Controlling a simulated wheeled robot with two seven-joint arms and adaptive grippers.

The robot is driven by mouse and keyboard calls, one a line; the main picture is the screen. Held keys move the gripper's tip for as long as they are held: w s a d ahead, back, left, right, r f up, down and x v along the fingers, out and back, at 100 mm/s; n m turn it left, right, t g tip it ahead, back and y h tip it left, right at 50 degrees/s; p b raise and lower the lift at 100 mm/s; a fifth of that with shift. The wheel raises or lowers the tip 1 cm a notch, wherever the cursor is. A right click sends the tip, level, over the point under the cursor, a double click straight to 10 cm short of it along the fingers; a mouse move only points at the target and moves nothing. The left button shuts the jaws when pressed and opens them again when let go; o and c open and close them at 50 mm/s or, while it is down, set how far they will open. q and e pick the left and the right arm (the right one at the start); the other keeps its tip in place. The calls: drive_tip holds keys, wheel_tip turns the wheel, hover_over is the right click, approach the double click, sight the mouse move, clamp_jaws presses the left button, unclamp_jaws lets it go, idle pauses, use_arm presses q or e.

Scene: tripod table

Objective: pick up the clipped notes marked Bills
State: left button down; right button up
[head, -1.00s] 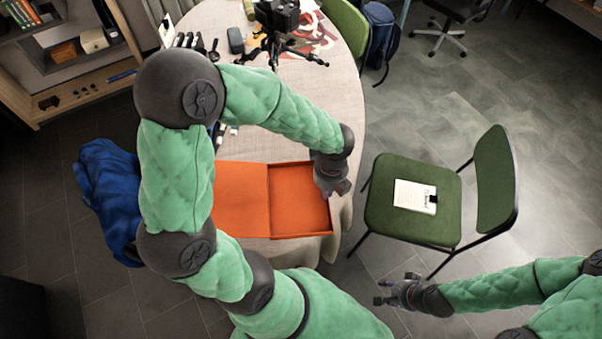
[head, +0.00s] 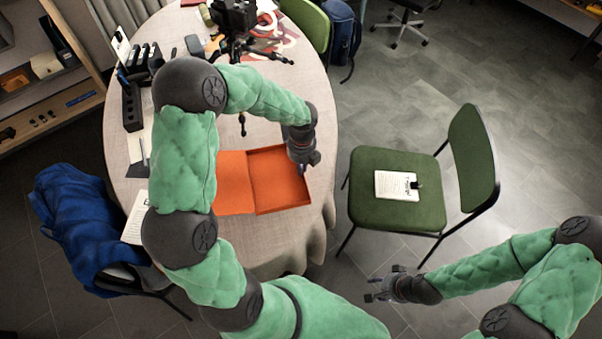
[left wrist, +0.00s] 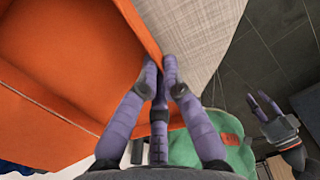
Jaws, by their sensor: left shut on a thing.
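A clipped pad of notes (head: 397,186) with a black clip lies on the seat of the green chair; I cannot make out its writing surely. No notes marked Bills can be read in these views. My left gripper (head: 303,168) is at the right rim of the open orange box (head: 278,178) on the table. In the left wrist view the purple fingers (left wrist: 160,75) are shut on the box's wall. The box's visible inside looks empty. My right gripper (head: 378,290) is open and empty, over the floor in front of the chair.
The green chair (head: 384,213) stands right of the round table (head: 288,245). A black tripod (head: 240,45) and a black rack (head: 132,105) are farther back on it. A blue cloth (head: 78,220) hangs over a chair at left.

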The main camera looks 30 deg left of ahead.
use_arm(q)
drive_tip(key=shift+w+a+f, duration=0.2)
drive_tip(key=shift+w+f, duration=0.1)
drive_tip(key=shift+f, duration=0.15)
wheel_tip(320, 180, down, 3)
drive_tip(key=shift+w+f+b, duration=0.1)
drive_tip(key=shift+b, duration=1.1)
drive_tip(key=shift+f, duration=0.1)
drive_tip(key=c, duration=1.4)
unclamp_jaws()
